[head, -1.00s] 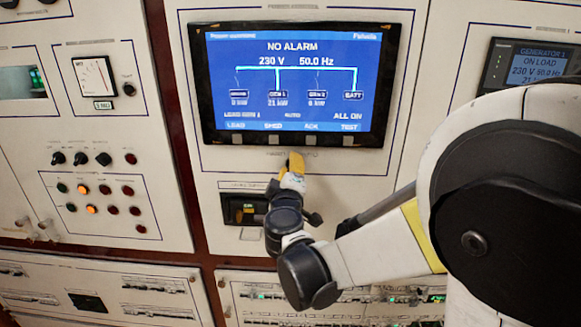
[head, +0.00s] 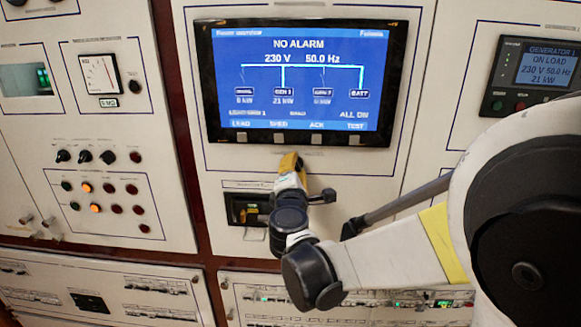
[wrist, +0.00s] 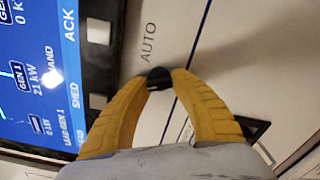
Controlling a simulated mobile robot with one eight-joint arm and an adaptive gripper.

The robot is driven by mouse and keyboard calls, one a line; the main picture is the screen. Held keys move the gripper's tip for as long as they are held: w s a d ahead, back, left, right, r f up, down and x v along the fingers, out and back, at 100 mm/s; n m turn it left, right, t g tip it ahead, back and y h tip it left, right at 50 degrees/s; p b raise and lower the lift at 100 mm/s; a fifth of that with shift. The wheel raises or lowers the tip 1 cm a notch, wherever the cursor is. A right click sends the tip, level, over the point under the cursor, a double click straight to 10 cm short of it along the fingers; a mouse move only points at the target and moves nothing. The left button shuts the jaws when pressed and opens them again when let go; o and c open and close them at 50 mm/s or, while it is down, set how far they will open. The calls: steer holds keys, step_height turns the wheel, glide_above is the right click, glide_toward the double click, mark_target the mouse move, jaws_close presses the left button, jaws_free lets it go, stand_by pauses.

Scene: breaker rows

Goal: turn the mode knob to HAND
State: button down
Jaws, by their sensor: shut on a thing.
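The mode knob (wrist: 158,77) is a small black knob on the cream panel below the display, in the wrist view. The yellow fingers of my gripper (wrist: 160,80) are closed around it from both sides. An AUTO label (wrist: 148,44) stands beside the knob; no HAND label on the panel is visible. I cannot tell the knob's pointer direction. In the head view my gripper (head: 289,161) is against the panel just under the display (head: 297,85) and hides the knob. The display's small mode text reads HAND in the wrist view.
A recessed dark unit (head: 247,209) sits just below my gripper. A row of grey display buttons (head: 279,139) lies just above it. To the left is a panel with switches and lit lamps (head: 95,208); a generator controller (head: 531,75) is at upper right.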

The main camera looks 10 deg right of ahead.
steer(key=shift+n, duration=1.1)
steer(key=c, duration=1.1)
jaws_free()
steer(key=v, duration=1.2)
